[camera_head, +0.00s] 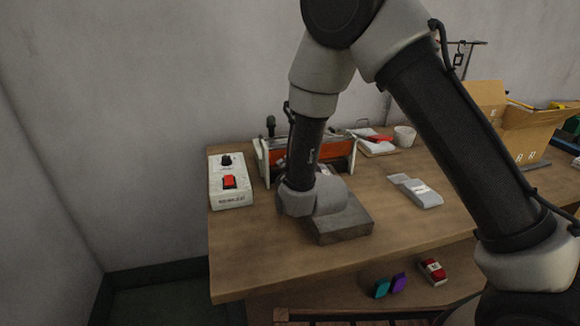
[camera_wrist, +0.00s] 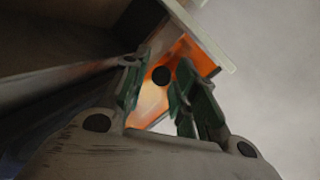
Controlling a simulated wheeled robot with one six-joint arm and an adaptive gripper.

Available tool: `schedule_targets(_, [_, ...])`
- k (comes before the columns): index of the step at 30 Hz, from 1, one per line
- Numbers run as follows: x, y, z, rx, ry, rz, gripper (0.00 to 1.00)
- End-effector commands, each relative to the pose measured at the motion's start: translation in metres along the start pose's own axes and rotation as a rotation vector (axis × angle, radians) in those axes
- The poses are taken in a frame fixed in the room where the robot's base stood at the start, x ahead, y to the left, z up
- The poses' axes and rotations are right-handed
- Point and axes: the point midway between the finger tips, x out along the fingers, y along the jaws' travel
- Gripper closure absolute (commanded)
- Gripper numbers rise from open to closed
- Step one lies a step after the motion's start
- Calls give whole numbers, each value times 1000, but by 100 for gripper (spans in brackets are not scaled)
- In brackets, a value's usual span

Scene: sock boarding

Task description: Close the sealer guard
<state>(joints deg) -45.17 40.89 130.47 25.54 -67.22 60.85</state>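The sealer (camera_head: 342,222) stands on the wooden table, with a grey slab-like front and pale side brackets behind it. Its orange guard (camera_head: 338,150) shows behind my arm, which hides its middle; I cannot tell its exact tilt. In the wrist view the orange guard (camera_wrist: 152,103) lies beyond the fingers, with a round black knob (camera_wrist: 161,75) on it. My gripper (camera_wrist: 162,78) is open, its green-grey fingers on either side of the knob in the picture. I cannot tell whether they touch it. In the head view my wrist hides the fingers.
A white control box (camera_head: 231,190) with a red switch stands left of the sealer. A grey packet (camera_head: 416,190) lies to the right. A white cup (camera_head: 405,136) and a cardboard box (camera_head: 520,135) stand farther back. Bare table lies at front right.

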Motion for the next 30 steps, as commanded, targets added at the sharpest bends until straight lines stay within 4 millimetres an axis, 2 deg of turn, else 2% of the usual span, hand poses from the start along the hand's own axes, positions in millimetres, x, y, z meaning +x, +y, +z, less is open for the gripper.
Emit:
schedule_targets(11, [-2, -2, -1, 1, 2, -3, 59])
schedule_targets(14, [-12, -2, 0, 1, 1, -3, 59])
schedule_targets(24, [-67, -2, 0, 0, 0, -3, 59])
schedule_targets(30, [-75, -1, 0, 1, 1, -2, 59])
